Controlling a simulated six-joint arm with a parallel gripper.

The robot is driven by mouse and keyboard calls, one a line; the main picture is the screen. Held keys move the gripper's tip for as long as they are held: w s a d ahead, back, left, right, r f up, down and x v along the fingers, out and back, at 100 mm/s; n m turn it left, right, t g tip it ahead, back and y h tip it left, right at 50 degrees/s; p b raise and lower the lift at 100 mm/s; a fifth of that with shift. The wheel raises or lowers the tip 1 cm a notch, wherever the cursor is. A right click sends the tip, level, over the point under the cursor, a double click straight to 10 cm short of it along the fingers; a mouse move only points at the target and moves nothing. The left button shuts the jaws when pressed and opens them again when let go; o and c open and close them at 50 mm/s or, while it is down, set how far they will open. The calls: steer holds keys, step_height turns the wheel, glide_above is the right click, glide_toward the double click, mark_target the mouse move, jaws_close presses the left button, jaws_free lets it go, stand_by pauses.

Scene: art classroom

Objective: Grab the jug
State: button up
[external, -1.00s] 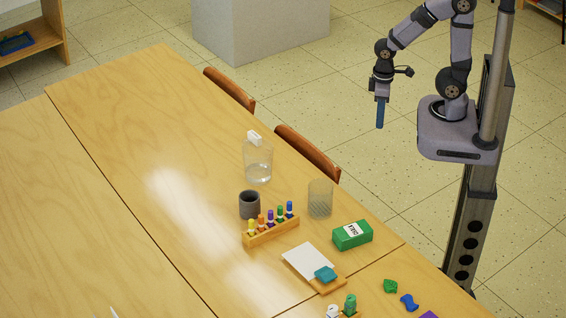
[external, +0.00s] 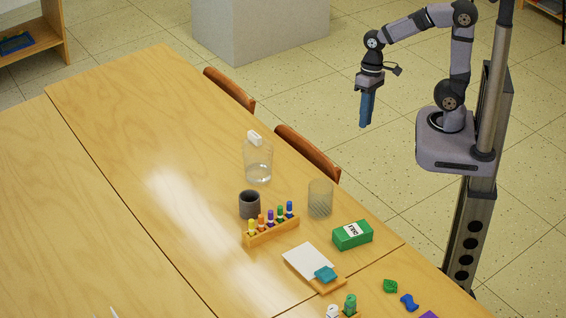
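A clear, see-through jug (external: 258,162) with a white top part stands upright on the wooden table, near the table edge by the chairs. My gripper (external: 366,109) hangs in the air beyond the table edge, to the right of the jug and well apart from it. It points down and its blue fingers look close together in this view. Whether they are open or shut is too small to tell. I see nothing held in it.
A grey cup (external: 250,204), a clear glass (external: 320,198), a peg rack (external: 272,231) and a green box (external: 352,235) stand near the jug. Chair backs (external: 307,153) line the edge. The table's left part (external: 120,150) is mostly clear.

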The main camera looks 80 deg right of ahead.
steer(key=w+a+f+m+t+y+b, duration=0.2)
steer(key=w+a+m+y+b, duration=0.1)
steer(key=w+m+b, duration=0.4)
steer(key=w+a+f+m+t+y+b, duration=0.1)
steer(key=w+a+m+t+y+b, duration=0.25)
steer(key=w, duration=0.65)
steer(key=w+d+r+m+t+y+b, duration=0.1)
steer(key=w+d+r+m+t+b, duration=0.1)
steer(key=w+d+m+t+b, duration=0.35)
steer(key=w+d+r+m+t+y+b, duration=0.1)
steer(key=w+d+r+m+t+b, duration=0.15)
steer(key=w+d+m+b, duration=0.5)
glide_toward(245, 151)
steer(key=shift+m, duration=0.35)
steer(key=w+d+f, duration=0.1)
steer(key=f, duration=0.1)
steer(key=w+d+f+p, duration=0.1)
steer(key=w+d+f, duration=0.1)
steer(key=shift+w+d, duration=0.1)
steer(key=shift+w, duration=0.1)
steer(key=shift+x, duration=3.65)
steer(key=shift+s+r, duration=0.1)
steer(key=shift+c, duration=0.7)
steer(key=shift+r, duration=0.1)
jaws_close()
